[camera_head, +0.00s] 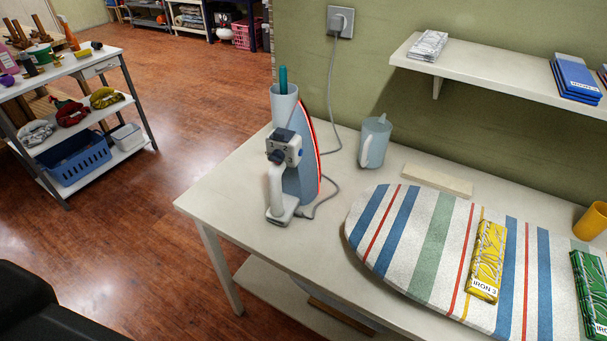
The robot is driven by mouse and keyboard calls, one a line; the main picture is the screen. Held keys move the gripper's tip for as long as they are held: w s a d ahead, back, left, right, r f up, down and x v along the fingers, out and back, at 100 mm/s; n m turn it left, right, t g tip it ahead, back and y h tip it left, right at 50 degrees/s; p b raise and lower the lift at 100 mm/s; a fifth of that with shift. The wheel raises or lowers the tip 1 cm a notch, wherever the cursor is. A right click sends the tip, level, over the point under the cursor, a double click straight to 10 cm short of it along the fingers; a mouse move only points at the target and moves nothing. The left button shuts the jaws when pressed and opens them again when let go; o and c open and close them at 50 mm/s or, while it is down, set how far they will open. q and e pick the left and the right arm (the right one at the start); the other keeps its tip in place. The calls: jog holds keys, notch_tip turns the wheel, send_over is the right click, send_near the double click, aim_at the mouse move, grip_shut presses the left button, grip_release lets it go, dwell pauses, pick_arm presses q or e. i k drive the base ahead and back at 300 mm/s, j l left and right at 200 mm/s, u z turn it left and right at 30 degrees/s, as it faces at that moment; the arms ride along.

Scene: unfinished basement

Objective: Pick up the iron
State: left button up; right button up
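The iron (300,158) stands upright on its heel on the white table (236,180), left of the ironing board. It has a blue-grey body, a red-edged soleplate facing right and a pale grey handle on the left. Its grey cord runs behind it and up to the wall socket (341,21). Neither gripper shows in the head view. A dark shape at the lower left corner cannot be made out clearly.
A striped ironing board (408,222) lies on the table with a yellow packet (488,262) on it. A jug (375,141) and a grey cup (283,100) stand behind the iron. A wall shelf (480,75) overhangs the right. A cart (70,65) stands left; the floor between is clear.

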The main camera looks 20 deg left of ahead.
aim_at(294, 183)
jog(key=k+l+u, duration=0.1)
jog(key=l, duration=0.3)
jog(key=k+l+u, duration=0.1)
jog(key=l, duration=0.3)
jog(key=k+l+u, duration=0.1)
jog(key=l, duration=0.25)
